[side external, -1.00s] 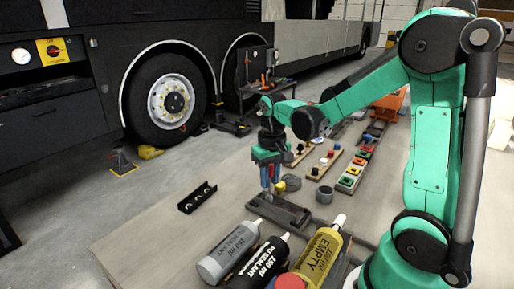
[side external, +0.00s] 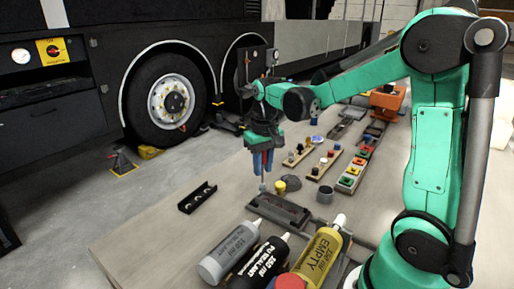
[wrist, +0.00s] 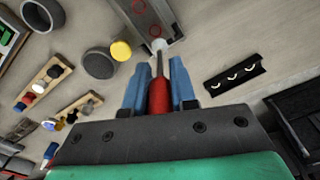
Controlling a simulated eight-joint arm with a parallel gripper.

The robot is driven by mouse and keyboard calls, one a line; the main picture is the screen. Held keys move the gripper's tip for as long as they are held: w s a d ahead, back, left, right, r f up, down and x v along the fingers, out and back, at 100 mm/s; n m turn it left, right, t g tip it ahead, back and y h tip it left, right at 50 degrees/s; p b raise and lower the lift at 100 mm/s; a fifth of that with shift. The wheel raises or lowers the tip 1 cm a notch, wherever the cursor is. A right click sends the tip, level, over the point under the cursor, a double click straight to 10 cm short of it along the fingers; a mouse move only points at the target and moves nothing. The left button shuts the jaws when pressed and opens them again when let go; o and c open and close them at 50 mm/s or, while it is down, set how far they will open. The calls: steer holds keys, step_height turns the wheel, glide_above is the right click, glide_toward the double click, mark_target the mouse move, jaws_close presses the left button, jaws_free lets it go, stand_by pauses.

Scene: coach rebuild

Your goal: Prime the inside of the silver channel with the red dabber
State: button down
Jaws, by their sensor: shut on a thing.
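My gripper (side external: 262,172) is shut on the red dabber, its blue fingers on either side of the handle. In the wrist view the red handle (wrist: 159,97) stands between the fingertips (wrist: 159,90), with a pale tip pointing away from me. The dabber hangs about upright, its tip (side external: 263,187) just above the left end of the grey, silver-looking channel (side external: 290,213). The channel lies on the bench and also shows in the wrist view (wrist: 168,18), with red rings on its inner floor. I cannot tell if the tip touches it.
A black channel (side external: 197,197) with white marks lies to the left. Sealant tubes (side external: 262,262) lie in front. Racks of coloured pieces (side external: 354,172) stand behind. The bench between the two channels is clear.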

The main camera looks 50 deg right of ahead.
steer(key=shift+r, duration=2.65)
